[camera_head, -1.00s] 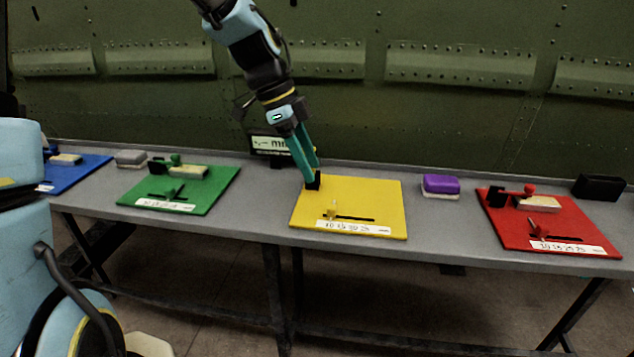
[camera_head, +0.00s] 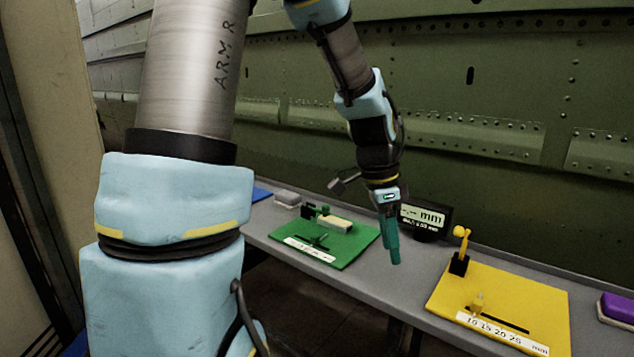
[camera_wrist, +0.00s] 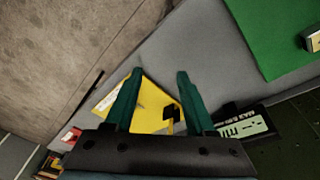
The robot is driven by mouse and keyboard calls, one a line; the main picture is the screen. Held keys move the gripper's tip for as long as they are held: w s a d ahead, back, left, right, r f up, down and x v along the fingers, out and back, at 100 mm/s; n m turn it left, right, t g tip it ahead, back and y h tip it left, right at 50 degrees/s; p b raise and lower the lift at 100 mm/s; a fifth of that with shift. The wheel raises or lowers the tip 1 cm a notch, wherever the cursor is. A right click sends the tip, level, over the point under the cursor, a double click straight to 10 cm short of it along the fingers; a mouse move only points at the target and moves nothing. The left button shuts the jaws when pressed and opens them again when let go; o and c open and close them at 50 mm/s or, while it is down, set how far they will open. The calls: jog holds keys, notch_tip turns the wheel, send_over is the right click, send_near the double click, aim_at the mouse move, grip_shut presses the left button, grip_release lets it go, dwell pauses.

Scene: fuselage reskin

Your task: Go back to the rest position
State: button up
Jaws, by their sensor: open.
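My gripper (camera_head: 393,255) hangs above the grey table between the green board and the yellow board in the head view. Its teal fingers are close together there, seen side-on. In the wrist view my gripper (camera_wrist: 156,80) has its two fingers well apart with nothing between the tips. The yellow board (camera_head: 545,299) lies to the right of my gripper, with a small black stand and an upright yellow lever at its far left corner. The yellow board also shows between the fingers in the wrist view (camera_wrist: 150,118).
A green board (camera_head: 345,248) with a pale block lies left of my gripper. A display reading mm (camera_head: 425,218) stands behind it. A purple block (camera_head: 622,308) sits at the right edge. The grey table (camera_head: 375,283) is bare between the boards. The green riveted wall (camera_head: 500,100) rises behind.

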jog(key=s+a+f+n+t+y, duration=0.2)
jog(key=a+n, duration=1.4)
jog(key=a, duration=0.6)
jog(key=shift+n, duration=0.3)
jog(key=shift+w, duration=0.1)
dwell(1.0)
